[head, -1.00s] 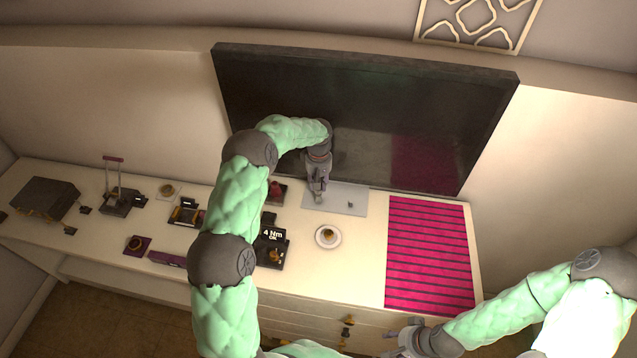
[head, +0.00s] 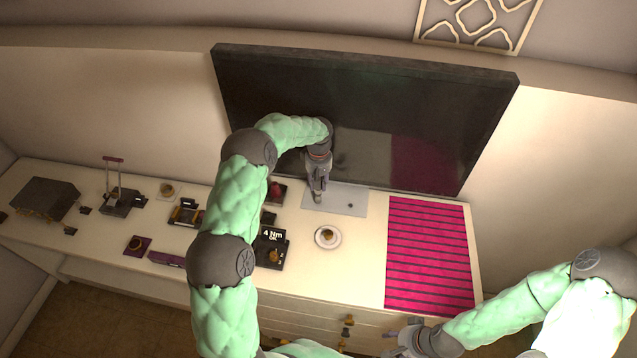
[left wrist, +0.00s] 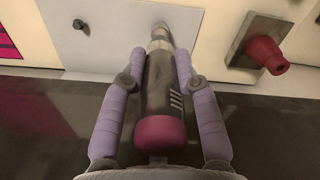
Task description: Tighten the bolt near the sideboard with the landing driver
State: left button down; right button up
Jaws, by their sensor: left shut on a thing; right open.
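My left gripper (head: 317,196) is over the grey plate (head: 335,207) in front of the dark screen. In the left wrist view its fingers (left wrist: 160,80) are shut around a driver (left wrist: 160,85) with a dark body, a crimson end cap and a metal tip. The tip points down at the plate; what lies under it is hidden, and I cannot tell whether it touches. A small dark bolt (head: 350,205) stands on the plate, apart from the driver; it also shows in the left wrist view (left wrist: 80,25). My right gripper (head: 397,343) is open and empty, low by the drawers.
A torque unit reading "4 Nm" (head: 272,236) and a cup on a saucer (head: 327,237) stand in front of the plate. A red knob on a base (left wrist: 264,52) is beside it. A striped magenta mat (head: 428,255) lies right. Several small devices fill the left of the sideboard.

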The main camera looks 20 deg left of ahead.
pick_arm(q)
jog(key=shift+w+r, duration=0.15)
jog(key=shift+r, duration=0.1)
jog(key=shift+a+r, duration=0.1)
jog(key=shift+r, duration=0.1)
jog(key=shift+r+p, duration=0.85)
jog(key=shift+r, duration=1.25)
dwell(0.4)
